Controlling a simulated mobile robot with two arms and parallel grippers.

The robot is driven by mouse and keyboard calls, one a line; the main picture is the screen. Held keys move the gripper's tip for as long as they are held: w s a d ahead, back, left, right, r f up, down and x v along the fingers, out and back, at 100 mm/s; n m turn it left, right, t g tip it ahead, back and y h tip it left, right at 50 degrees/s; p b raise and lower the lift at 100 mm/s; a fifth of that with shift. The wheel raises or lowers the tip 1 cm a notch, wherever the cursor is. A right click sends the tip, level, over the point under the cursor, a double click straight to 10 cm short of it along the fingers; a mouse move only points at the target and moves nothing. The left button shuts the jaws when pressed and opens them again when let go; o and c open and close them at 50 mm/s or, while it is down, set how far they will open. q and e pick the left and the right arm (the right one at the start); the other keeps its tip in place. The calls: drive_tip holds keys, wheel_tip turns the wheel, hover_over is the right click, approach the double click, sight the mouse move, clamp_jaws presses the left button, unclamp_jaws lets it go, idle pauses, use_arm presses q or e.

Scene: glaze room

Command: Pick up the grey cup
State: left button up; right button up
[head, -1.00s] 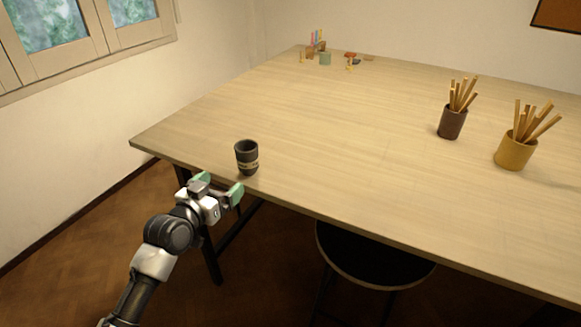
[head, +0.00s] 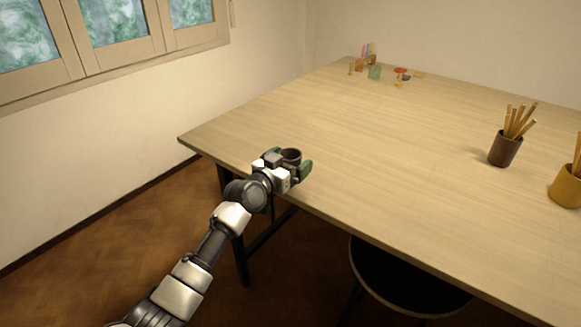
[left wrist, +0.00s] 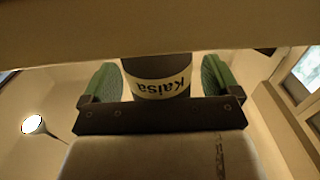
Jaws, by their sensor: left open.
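The grey cup (head: 291,155) is dark and stands near the table's front left edge. In the head view only its upper part shows; my gripper hides the rest. In the left wrist view the cup (left wrist: 157,82) shows a pale band lettered "Kaisa". My left gripper (head: 288,170) is at the cup, its green fingers open on either side of it. In the left wrist view the left gripper (left wrist: 160,82) shows a gap between each finger and the cup. My right gripper is not in view.
The cup is on a large wooden table (head: 400,150). A brown pot (head: 503,150) and an ochre pot (head: 567,188) of sticks stand to the right. Small coloured items (head: 375,72) lie at the far corner. A dark stool (head: 405,285) is below the front edge.

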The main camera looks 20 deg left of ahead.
use_arm(q)
drive_tip(key=c, duration=1.1)
drive_tip(key=shift+r, duration=0.15)
